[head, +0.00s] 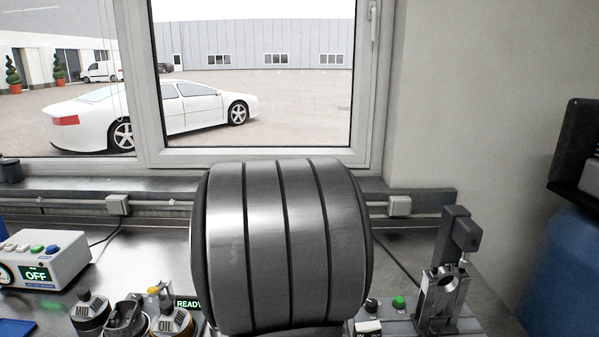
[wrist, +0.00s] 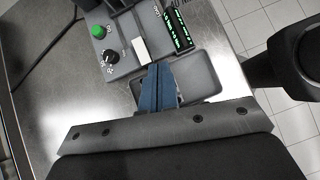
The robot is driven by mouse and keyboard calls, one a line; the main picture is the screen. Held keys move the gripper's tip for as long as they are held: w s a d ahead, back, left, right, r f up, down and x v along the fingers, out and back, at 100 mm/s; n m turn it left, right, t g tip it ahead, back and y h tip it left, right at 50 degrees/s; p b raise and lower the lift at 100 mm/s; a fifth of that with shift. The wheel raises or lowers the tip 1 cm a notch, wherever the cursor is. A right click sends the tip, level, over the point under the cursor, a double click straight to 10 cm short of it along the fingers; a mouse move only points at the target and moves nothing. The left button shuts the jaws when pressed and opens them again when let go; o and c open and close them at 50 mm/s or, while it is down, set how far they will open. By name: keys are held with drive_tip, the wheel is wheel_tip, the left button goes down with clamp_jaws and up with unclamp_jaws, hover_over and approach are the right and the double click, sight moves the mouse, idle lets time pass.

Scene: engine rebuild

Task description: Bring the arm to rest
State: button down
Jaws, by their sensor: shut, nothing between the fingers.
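My gripper (wrist: 159,72) shows in the wrist view as two blue fingers side by side, closed together with nothing between them. They point over the grey recessed plate of a control unit (wrist: 186,69) and look apart from it, though the exact height is hard to tell. In the head view a large part of my arm fills the middle, and the gripper cannot be seen there.
In the head view, a grey clamp fixture (head: 441,292) stands on the right of the metal bench and a box reading OFF (head: 42,262) on the left. A blue drum (head: 570,275) is far right.

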drive_tip(key=m, duration=0.1)
drive_tip(key=d+m+y, duration=0.1)
drive_tip(key=d+m, duration=0.1)
drive_tip(key=shift+d+r+m+g, duration=0.2)
drive_tip(key=shift+r+m+g, duration=0.1)
drive_tip(key=shift+g, duration=0.1)
